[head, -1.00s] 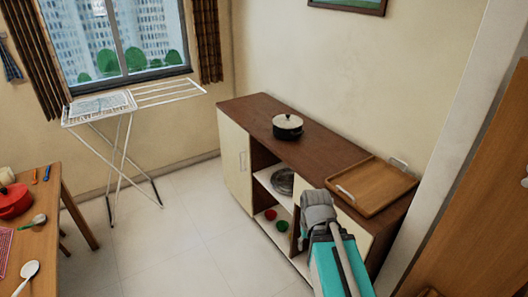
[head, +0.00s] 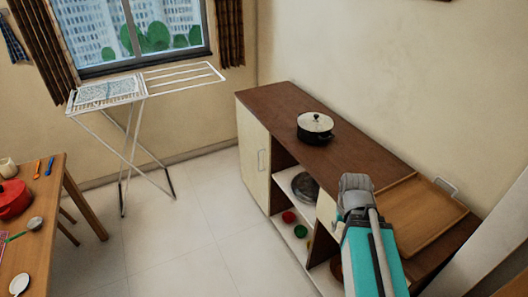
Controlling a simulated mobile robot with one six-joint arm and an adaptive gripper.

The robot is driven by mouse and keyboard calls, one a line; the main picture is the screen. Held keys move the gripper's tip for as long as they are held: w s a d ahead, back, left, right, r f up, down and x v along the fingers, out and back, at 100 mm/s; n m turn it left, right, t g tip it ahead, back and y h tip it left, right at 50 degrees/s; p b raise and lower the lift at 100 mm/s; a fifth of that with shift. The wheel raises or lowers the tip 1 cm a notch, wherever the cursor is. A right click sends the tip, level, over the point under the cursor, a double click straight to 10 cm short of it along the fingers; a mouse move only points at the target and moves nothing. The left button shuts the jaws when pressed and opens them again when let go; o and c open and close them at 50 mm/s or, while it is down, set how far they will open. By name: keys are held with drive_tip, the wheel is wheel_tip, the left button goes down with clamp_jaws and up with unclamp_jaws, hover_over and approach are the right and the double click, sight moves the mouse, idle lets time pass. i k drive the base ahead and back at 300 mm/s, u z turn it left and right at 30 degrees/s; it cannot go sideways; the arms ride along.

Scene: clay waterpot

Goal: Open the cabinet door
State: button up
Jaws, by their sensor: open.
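The low cabinet (head: 285,103) has a dark brown top and stands along the right wall. Its cream left door (head: 252,150) is shut flush with the front and has a slim upright handle (head: 262,160) near its right edge. A second cream panel (head: 326,208) shows at the right of the front, mostly hidden behind my arm. My arm's grey and teal links reach up in front of the cabinet's right part. No fingertips of my gripper show.
A black pot (head: 315,128) and a wooden tray (head: 425,215) stand on the cabinet top. Open shelves hold a metal dish (head: 305,187) and small bowls. A drying rack (head: 135,95) and a table (head: 50,220) stand left. The floor (head: 190,230) between is clear.

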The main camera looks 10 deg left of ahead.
sight(255, 140)
drive_tip(key=u, duration=0.4)
drive_tip(key=i, duration=0.9)
drive_tip(key=u, duration=0.7)
